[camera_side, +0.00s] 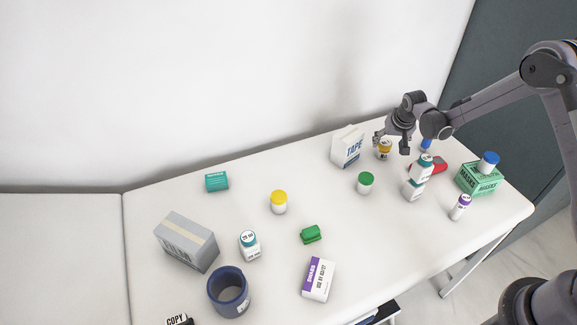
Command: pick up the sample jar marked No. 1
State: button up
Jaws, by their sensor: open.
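My gripper (391,138) is open at the back right of the white table (420,240). It is right above and around the upper part of a small jar with a yellow lid (384,153), beside the tape box; I cannot tell if it touches the jar. Another yellow-lidded white jar (279,203) stands upright near the middle. A green-lidded white jar (365,183) stands in front of the gripper. A blue-lidded jar (489,162) sits on the green masks box. No mark reading No. 1 is legible on any jar.
A white tape box (347,148) stands left of my gripper. A grey box (187,242) and blue cup (229,292) stand at left.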

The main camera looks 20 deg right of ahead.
aim_at(386, 144)
jog(key=shift+x, duration=2.55)
jog(key=shift+w+a, duration=0.15)
jog(key=shift+w, duration=0.05)
jog(key=c, duration=1.3)
